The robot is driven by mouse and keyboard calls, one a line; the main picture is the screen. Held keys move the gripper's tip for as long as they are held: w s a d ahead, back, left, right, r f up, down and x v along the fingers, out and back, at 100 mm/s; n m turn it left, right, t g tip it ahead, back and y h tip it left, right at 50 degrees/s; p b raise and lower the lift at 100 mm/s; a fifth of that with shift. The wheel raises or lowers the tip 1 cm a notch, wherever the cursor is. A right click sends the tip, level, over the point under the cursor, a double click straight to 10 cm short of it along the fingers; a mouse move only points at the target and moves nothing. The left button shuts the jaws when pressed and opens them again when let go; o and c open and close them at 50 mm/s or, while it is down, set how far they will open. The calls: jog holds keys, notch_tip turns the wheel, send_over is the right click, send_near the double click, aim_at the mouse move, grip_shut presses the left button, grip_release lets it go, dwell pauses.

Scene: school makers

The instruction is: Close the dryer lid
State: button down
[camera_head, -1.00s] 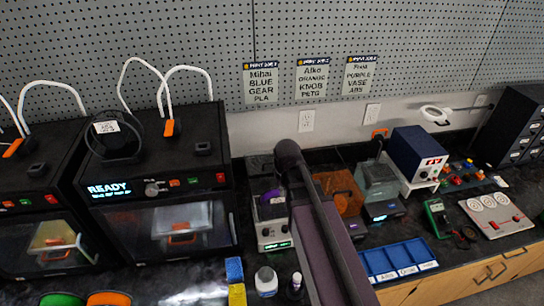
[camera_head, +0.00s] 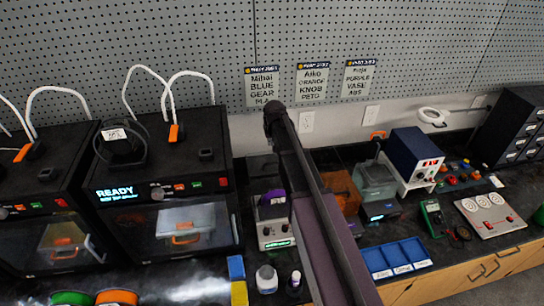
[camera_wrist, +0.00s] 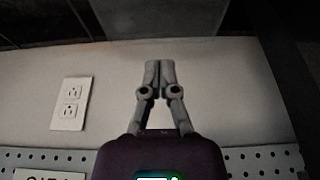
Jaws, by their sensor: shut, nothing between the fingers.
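A grey dryer (camera_head: 277,235) with a lit green display stands on the bench left of my arm, with a purple spool (camera_head: 271,204) showing in its top. A dark panel (camera_head: 261,166) stands up behind the spool and looks like its raised lid; my arm hides part of it. In the wrist view my gripper (camera_wrist: 160,64) is shut and empty, with its fingertips together in front of the pale wall. My arm hides the gripper in the head view.
An orange-lidded box (camera_head: 340,189) and a grey-lidded box (camera_head: 375,184) stand right of my arm. A black printer (camera_head: 165,190) stands close on the left. A blue tray (camera_head: 397,257) and small bottles (camera_head: 266,279) are nearer. A wall outlet (camera_wrist: 70,104) is near the gripper.

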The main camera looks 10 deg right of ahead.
aim_at(272, 167)
jog(key=shift+f, duration=0.1)
jog(key=b+x, duration=0.9)
jog(key=shift+w+f, duration=0.1)
jog(key=shift+f, duration=0.25)
jog(key=s, duration=0.1)
jog(key=s+r, duration=0.1)
jog(key=s, duration=0.1)
jog(key=shift+s, duration=0.2)
jog(key=shift+s+f, duration=0.1)
jog(key=shift+s, duration=0.15)
jog(key=s, duration=1.6)
jog(key=shift+s, duration=0.3)
jog(key=shift+w, duration=0.1)
